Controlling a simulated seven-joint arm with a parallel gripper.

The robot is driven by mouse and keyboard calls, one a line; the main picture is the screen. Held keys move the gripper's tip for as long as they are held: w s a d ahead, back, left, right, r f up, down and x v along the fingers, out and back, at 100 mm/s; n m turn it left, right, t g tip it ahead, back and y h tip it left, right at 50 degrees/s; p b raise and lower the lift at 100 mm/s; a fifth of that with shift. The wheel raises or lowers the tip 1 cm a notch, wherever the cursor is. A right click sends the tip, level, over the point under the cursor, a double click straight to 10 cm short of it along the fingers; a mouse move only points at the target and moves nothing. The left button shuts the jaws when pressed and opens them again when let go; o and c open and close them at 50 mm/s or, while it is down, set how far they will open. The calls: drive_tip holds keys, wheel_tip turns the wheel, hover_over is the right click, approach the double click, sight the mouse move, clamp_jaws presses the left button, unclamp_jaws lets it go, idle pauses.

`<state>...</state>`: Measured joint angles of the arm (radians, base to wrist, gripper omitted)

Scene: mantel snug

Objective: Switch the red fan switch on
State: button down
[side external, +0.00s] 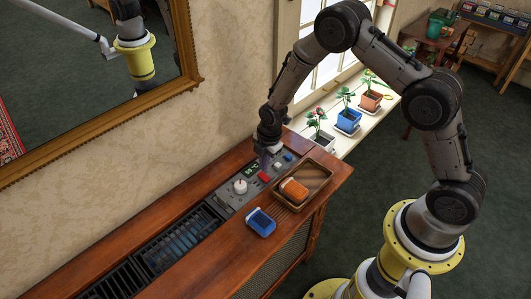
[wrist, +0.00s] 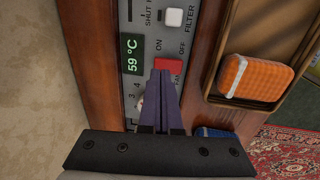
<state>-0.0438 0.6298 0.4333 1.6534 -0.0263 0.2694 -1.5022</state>
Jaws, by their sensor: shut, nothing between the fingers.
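The red fan switch (side external: 264,177) is a small rocker on the grey control panel (side external: 228,202) set into the wooden cabinet top. In the wrist view the red switch (wrist: 168,64) lies just beyond my fingertips, with ON and OFF lettering beside it. My gripper (side external: 265,162) points down over the panel, close to the switch. In the wrist view my gripper (wrist: 161,74) has its purple fingers together and empty, and they hide part of the panel and the fan label. I cannot tell whether the tips touch the switch, or which way it is tipped.
A white filter switch (wrist: 173,17), a green display (wrist: 132,54) reading 59 °C and a white knob (side external: 240,186) are close by. A wooden tray (side external: 323,172) with an orange object (side external: 294,190) stands beside the panel. A blue object (side external: 260,222) lies in front. Potted plants (side external: 346,112) line the sill.

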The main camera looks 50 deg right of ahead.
sight(265, 177)
drive_tip(key=shift+w+f, duration=0.2)
drive_tip(key=shift+f, duration=1.05)
drive_tip(key=shift+w+f, duration=0.2)
drive_tip(key=shift+f, duration=0.05)
drive_tip(key=shift+s, duration=0.25)
drive_tip(key=shift+s, duration=0.7)
drive_tip(key=shift+r, duration=0.15)
